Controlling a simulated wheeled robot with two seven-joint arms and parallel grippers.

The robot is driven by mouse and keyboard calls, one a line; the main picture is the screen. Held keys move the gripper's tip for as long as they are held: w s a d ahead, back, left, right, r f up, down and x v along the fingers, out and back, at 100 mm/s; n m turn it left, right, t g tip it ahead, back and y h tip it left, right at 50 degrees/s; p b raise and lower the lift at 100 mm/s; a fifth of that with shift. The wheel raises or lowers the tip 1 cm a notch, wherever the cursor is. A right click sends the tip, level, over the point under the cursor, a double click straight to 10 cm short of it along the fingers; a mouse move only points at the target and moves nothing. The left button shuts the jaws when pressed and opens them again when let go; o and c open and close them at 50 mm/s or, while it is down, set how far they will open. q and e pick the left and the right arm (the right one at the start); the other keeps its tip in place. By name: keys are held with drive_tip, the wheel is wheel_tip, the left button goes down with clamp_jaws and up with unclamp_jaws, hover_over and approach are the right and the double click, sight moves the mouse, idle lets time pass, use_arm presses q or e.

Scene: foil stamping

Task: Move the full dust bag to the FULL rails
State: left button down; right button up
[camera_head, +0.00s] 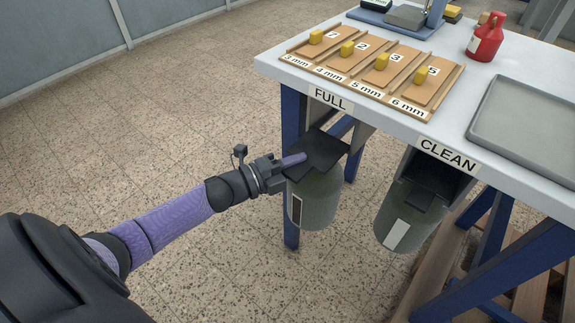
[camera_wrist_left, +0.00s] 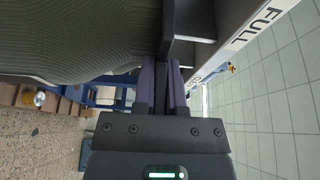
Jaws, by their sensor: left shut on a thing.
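The full dust bag (camera_head: 315,201) is a grey-green cylinder with a black square top plate (camera_head: 318,151) and a dark and pale strip on its side. It hangs upright under the table edge below the FULL label (camera_head: 330,98). My left gripper (camera_head: 292,160) is shut on the bag's plate edge. In the left wrist view the bag (camera_wrist_left: 80,40) fills the upper left and the purple fingers (camera_wrist_left: 163,85) close on a dark part. The FULL rails are mostly hidden behind the plate; whether the plate sits in them I cannot tell. My right gripper is not in view.
A second bag (camera_head: 408,222) with a white strip hangs under the CLEAN label (camera_head: 447,154). The white table (camera_head: 440,100) holds a wooden rack (camera_head: 368,75) with yellow blocks, a grey tray (camera_head: 530,120) and a red can (camera_head: 486,38). Blue legs (camera_head: 291,110) stand close behind the bag. Floor to the left is clear.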

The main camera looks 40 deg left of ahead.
sight(323, 137)
use_arm(q)
drive_tip(key=w, duration=0.1)
drive_tip(key=w+b, duration=0.1)
drive_tip(key=shift+w+d+f, duration=0.15)
drive_tip(key=shift+w, duration=0.2)
drive_tip(key=w+b, duration=0.3)
drive_tip(key=w, duration=0.2)
drive_tip(key=shift+d, duration=0.15)
drive_tip(key=shift+w+d+b, duration=0.1)
drive_tip(key=shift+w+b, duration=0.7)
drive_tip(key=shift+w, duration=0.15)
drive_tip(key=shift+r, duration=0.2)
drive_tip(key=shift+f, duration=0.2)
drive_tip(key=c, duration=0.6)
unclamp_jaws()
